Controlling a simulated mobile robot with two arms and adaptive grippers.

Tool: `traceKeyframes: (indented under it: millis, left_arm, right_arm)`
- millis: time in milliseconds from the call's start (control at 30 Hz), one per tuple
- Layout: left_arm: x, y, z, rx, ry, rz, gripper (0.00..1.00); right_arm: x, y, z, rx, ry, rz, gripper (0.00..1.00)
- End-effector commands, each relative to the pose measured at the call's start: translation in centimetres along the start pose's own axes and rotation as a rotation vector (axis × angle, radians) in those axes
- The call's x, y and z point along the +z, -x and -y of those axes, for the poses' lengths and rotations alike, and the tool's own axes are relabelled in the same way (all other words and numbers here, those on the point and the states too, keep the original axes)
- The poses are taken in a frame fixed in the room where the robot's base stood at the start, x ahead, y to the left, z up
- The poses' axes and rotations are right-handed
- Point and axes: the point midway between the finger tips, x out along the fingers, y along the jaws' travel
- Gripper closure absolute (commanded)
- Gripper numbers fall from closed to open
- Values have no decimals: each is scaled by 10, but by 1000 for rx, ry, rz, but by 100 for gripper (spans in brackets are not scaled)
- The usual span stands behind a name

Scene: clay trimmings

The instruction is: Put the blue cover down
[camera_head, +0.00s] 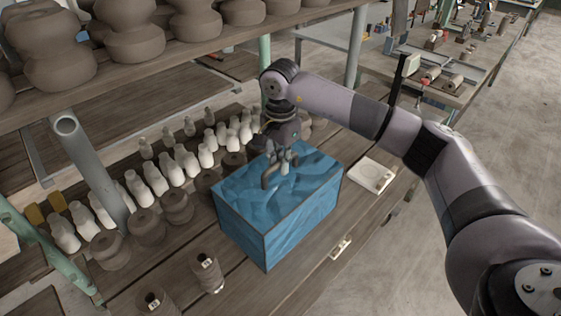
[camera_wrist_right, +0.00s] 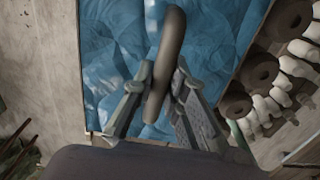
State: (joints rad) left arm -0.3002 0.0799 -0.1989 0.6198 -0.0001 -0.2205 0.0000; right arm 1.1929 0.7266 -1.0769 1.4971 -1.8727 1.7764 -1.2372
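The blue cover (camera_head: 295,210) is a box shape with a brown looped handle (camera_head: 268,178) on top. It stands upright, over or on the wooden table; I cannot tell whether its lower edge touches the boards. My right gripper (camera_head: 284,164) comes down from above, its fingers at the handle. In the right wrist view, the fingers (camera_wrist_right: 164,75) close in on both sides of the handle (camera_wrist_right: 172,40), with the blue top (camera_wrist_right: 110,45) behind it. What is under the cover is hidden. My left gripper is not in view.
Rows of white bottle-shaped pieces (camera_head: 155,178) and brown pots (camera_head: 177,207) stand left of the cover. A dark cylinder (camera_head: 207,272) stands at its front left. A white square slab (camera_head: 372,175) lies at its right. A grey post (camera_head: 92,175) and a pot shelf (camera_head: 150,70) are at left.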

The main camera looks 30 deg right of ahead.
Motion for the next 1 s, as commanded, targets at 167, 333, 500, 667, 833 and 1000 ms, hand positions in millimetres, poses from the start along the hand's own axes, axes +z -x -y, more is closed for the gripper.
traceKeyframes:
  millis: [167, 333, 500, 667, 833, 1000]
  left_arm:
    - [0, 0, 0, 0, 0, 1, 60]
    - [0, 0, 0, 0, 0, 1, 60]
    - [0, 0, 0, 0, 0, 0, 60]
    - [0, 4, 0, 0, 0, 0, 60]
    - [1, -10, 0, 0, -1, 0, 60]
    - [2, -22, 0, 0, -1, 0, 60]
  right_arm:
    - [0, 0, 0, 1, -1, 0, 75]
    - [0, 0, 0, 1, -1, 0, 67]
    - [0, 0, 0, 1, -1, 0, 67]
    - [0, 5, 0, 0, -1, 0, 67]
    - [0, 25, 1, -5, 0, -2, 67]
    - [0, 63, 2, -6, -1, -2, 67]
